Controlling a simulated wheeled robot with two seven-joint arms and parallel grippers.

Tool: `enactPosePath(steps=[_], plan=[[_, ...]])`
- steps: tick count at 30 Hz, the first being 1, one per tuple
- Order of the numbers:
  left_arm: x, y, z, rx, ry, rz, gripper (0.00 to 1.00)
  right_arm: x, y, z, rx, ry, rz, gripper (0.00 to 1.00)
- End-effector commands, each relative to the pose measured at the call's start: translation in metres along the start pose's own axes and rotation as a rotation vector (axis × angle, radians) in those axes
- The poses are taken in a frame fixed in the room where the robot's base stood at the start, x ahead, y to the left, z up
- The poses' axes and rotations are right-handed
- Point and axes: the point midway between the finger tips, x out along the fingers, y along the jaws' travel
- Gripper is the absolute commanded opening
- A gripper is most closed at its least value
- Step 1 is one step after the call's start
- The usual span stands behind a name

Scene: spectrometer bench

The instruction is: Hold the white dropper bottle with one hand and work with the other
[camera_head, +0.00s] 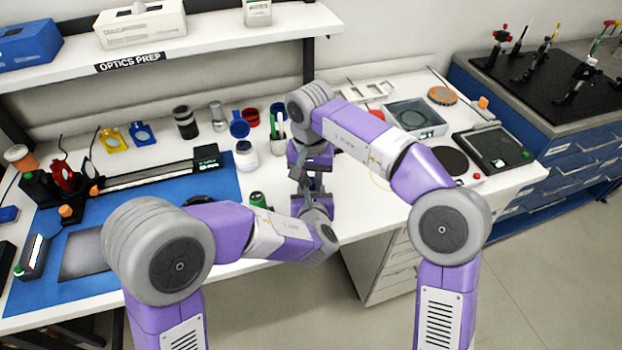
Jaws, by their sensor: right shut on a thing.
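My right arm reaches in from the right, and its gripper (306,168) is over the front middle of the white bench. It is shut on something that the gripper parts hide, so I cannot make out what. My left arm comes in from the left, and its gripper (312,190) is just below the right one in the picture, close to it or touching. Its fingers are too small and covered to tell whether they are open. I cannot pick out a white dropper bottle for certain.
A blue mat (130,200) with a dark rail (150,178) covers the bench's left part.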

Motion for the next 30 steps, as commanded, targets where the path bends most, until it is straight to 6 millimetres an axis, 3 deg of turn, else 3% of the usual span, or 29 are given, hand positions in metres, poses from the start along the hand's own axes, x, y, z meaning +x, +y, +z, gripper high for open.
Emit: enactPosePath(steps=[7,16,17,21,30], plan=[[0.0003,0.0005,-0.0045,0.004,0.011,0.000,0.00,0.0003,-0.0017,-0.0002,0.220,-0.001,0.016,0.00],[0.0004,0.0005,-0.0046,0.004,0.011,0.000,0.00,0.0002,-0.0016,-0.0002,0.242,0.000,0.017,0.00],[0.0003,0.0005,-0.0047,0.004,0.011,0.000,0.00,0.0003,-0.0015,-0.0003,0.242,0.000,0.017,0.27],[0.0004,0.0005,-0.0047,0.003,0.011,0.000,0.00,0.0003,-0.0015,-0.0003,0.241,-0.001,0.017,0.49],[0.0006,0.0010,-0.0047,0.002,0.011,0.002,0.00,-0.0029,-0.0013,-0.0006,0.241,0.000,0.018,0.50]])
